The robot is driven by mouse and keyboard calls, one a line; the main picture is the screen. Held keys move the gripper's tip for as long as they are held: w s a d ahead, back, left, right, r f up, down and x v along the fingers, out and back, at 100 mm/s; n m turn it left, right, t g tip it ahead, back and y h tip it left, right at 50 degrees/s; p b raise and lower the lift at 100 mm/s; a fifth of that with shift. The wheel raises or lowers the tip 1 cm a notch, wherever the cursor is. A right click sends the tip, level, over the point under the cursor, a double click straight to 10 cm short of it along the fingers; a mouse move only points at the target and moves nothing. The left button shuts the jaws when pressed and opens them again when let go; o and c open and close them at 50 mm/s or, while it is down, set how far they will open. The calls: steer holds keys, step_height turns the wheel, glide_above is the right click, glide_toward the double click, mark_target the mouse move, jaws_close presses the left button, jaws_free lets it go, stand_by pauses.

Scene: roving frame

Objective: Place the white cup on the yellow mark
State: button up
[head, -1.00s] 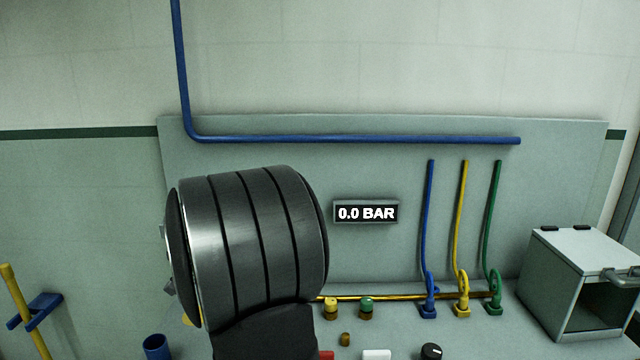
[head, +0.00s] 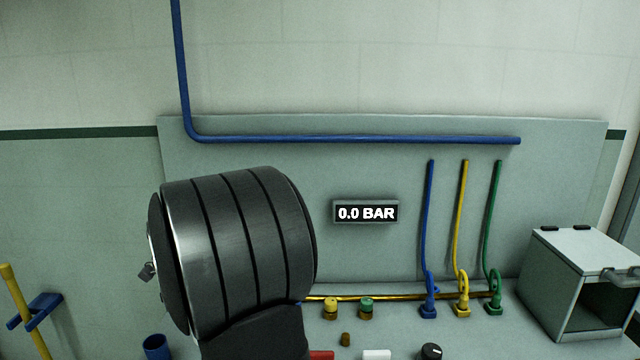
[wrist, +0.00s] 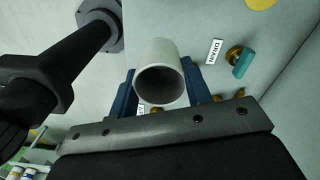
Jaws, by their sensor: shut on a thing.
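The white cup (wrist: 165,72) sits between the two blue fingers of my gripper (wrist: 158,86) in the wrist view. The fingers are shut on it, one on each side, and its dark open mouth faces the camera. A round yellow patch, the yellow mark (wrist: 262,4), is cut off by the top edge of the wrist view, up and right of the cup and apart from it. In the head view my arm's dark wrist hides the cup and most of the gripper, and the mark does not show.
A teal-handled valve (wrist: 243,62) stands right of the cup beside a DRAIN label (wrist: 213,51). The head view shows yellow-capped (head: 330,308) and green-capped fittings (head: 366,308), a black knob (head: 432,351), a blue cup-like holder (head: 157,346) and an open grey box (head: 575,285).

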steer(key=shift+r, duration=1)
